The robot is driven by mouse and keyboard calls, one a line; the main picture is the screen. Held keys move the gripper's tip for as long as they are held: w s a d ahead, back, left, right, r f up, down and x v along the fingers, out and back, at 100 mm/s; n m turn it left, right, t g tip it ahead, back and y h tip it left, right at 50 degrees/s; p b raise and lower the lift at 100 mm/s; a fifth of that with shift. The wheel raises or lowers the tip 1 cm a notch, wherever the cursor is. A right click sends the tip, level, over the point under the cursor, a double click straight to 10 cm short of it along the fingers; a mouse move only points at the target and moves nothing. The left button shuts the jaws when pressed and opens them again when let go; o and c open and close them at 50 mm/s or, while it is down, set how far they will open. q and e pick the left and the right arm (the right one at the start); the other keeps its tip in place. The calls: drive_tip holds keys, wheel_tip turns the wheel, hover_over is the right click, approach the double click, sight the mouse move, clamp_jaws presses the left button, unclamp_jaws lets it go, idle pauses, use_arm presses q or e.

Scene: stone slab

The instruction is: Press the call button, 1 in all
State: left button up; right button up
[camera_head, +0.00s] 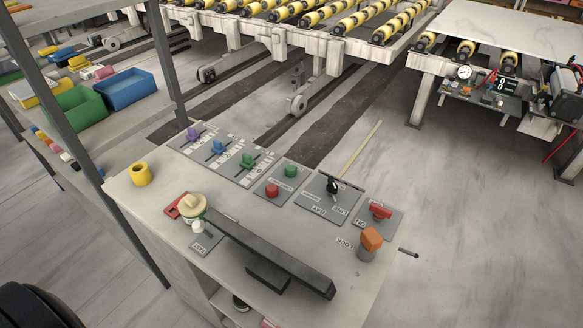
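A console top (145,205) carries several controls. A grey plate (275,198) near its middle holds a red button (272,189) at the front and a green button (291,170) behind it. Their small labels are too blurred to read, so I cannot tell which control is the call button. A white knob (198,227) sits on a labelled plate at the front left. A red knob (380,211) sits on a plate at the right. Neither of my grippers is in view, and nothing touches the buttons.
Purple (192,134), blue (218,147) and green (247,160) sliders stand behind. A black-based lever (334,187), an orange-capped post (371,240), a yellow cup (141,174) and a long dark bar (270,255) share the top. A shelf with bins (126,91) stands left.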

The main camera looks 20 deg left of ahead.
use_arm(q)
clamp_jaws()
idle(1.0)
